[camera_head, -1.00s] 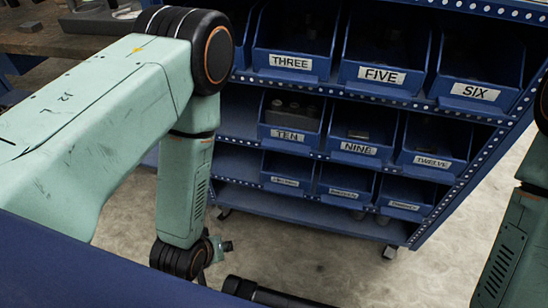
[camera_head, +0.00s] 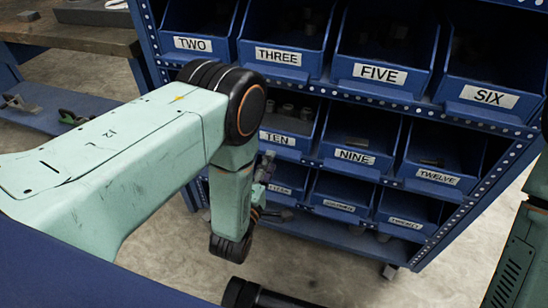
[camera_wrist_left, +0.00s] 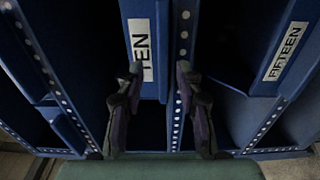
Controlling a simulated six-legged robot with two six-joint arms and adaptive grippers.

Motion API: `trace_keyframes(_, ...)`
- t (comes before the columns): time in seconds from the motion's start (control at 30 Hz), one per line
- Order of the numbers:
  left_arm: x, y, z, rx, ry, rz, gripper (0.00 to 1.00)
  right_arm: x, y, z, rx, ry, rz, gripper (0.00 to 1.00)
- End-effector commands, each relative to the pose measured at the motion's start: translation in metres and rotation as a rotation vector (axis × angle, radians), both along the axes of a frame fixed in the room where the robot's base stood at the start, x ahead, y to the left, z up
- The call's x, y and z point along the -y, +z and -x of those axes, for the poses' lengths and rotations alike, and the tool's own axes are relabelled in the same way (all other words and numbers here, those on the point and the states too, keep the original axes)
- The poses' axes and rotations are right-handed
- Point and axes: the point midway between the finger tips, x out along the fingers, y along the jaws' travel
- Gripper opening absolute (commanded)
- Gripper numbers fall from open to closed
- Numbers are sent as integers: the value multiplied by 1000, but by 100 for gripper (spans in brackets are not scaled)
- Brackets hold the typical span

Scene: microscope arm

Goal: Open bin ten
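Bin ten (camera_head: 293,128) is a blue open-topped bin in the middle row of the rack, holding several grey pieces. Its white label reads TEN, and my left arm stands close beside it at the left. In the left wrist view bin ten's front (camera_wrist_left: 143,20) appears sideways, just beyond the fingers. My left gripper (camera_wrist_left: 160,68) is open, its two fingers apart with nothing between them. In the head view the left gripper (camera_head: 263,178) is partly hidden behind my forearm, just below bin ten's front. My right gripper is out of view.
Bin nine (camera_head: 352,157) adjoins ten on the right; bin three (camera_head: 278,56) is above. Bin fifteen (camera_wrist_left: 285,50) shows in the wrist view. The blue rack (camera_head: 480,195) has perforated rails. A workbench (camera_head: 60,35) stands at the left. Bare floor lies below the rack.

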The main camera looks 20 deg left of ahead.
Motion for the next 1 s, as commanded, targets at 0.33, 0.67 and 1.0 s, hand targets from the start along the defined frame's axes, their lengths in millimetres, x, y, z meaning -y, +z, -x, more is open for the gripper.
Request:
trace_keyframes(0.33, 1, -1, -39, -1, 3, -1, 36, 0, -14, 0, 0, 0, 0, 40)
trace_keyframes(0.67, 4, 0, -42, -3, 3, -1, 32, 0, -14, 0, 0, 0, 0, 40)
trace_keyframes(1.0, 4, 0, -42, -2, 3, -1, 4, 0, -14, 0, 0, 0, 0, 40)
